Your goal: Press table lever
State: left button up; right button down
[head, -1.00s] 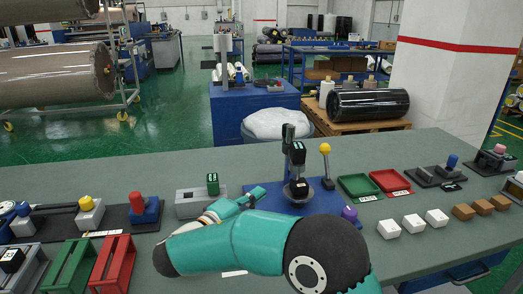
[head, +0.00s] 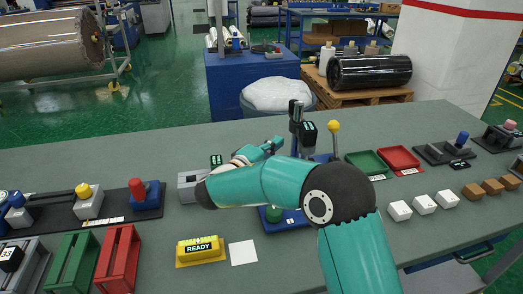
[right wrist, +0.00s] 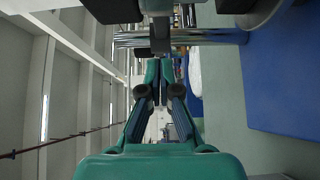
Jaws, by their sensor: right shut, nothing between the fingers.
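A lever with a yellow ball knob (head: 334,127) stands upright beside a press with a black head (head: 309,129), on a blue base (head: 287,221) near the table's middle. My right arm hides much of the base and the lever's foot. My right gripper (head: 273,146) is left of the press column, over the table; its teal fingers are shut with nothing between them. The right wrist view also shows the closed fingers (right wrist: 153,82). I cannot tell the exact gap between fingertips and press. My left gripper is not in view.
Green (head: 367,163) and red (head: 399,158) trays lie right of the lever. White blocks (head: 424,203) stand in front of them. A yellow READY display (head: 200,251) and a white card (head: 243,253) lie at the front. Other knob devices (head: 146,195) line the left side.

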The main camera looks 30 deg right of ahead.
aim_at(333, 126)
jog(key=z, duration=0.15)
jog(key=k, duration=1)
